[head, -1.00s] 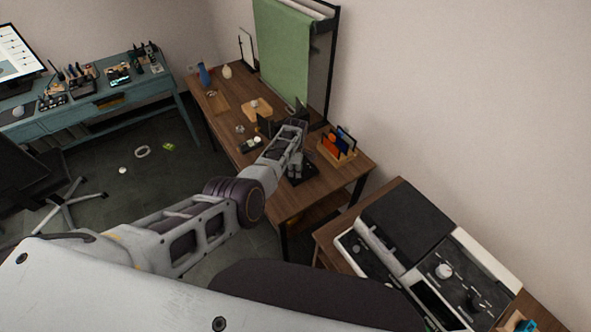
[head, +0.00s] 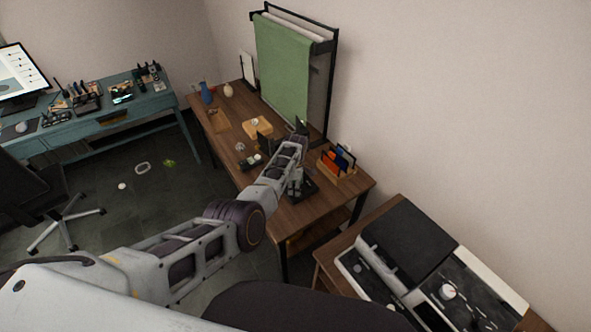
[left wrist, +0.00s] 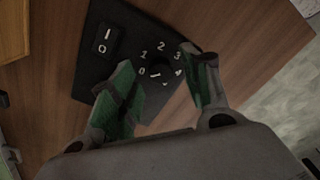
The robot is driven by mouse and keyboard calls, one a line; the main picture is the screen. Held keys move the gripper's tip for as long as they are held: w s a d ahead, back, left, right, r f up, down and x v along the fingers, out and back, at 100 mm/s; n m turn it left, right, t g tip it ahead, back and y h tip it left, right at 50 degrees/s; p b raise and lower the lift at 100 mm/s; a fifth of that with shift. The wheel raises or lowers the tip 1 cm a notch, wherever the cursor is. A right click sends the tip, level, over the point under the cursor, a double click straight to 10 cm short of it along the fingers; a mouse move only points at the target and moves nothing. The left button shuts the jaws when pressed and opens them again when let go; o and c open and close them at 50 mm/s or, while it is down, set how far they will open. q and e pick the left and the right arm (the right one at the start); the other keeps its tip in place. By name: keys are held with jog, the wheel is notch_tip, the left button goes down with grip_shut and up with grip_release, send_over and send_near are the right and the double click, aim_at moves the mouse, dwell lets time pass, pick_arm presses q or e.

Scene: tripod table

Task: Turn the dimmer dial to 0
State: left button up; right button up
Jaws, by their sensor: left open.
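The dimmer dial (left wrist: 161,72) is a small dark knob on a black panel (left wrist: 100,67), with the digits 0 to 4 around it. A small white mark shows on the knob, but which digit it points to is hard to tell. My left gripper (left wrist: 158,62) is open, with one green-padded finger on each side of the dial; whether they touch it is unclear. In the head view, the panel (head: 309,187) lies on the wooden table (head: 275,212), partly hidden by my left gripper (head: 295,183). My right gripper is not in view.
On the panel, a rocker switch (left wrist: 103,40) marked I and O sits left of the dial. An organizer with coloured cards (head: 338,167) stands right of the panel.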

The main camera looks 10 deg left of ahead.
pick_arm(q)
notch_tip(320, 180, up, 11)
dwell(0.9)
jog(key=shift+f, duration=0.1)
dwell(0.5)
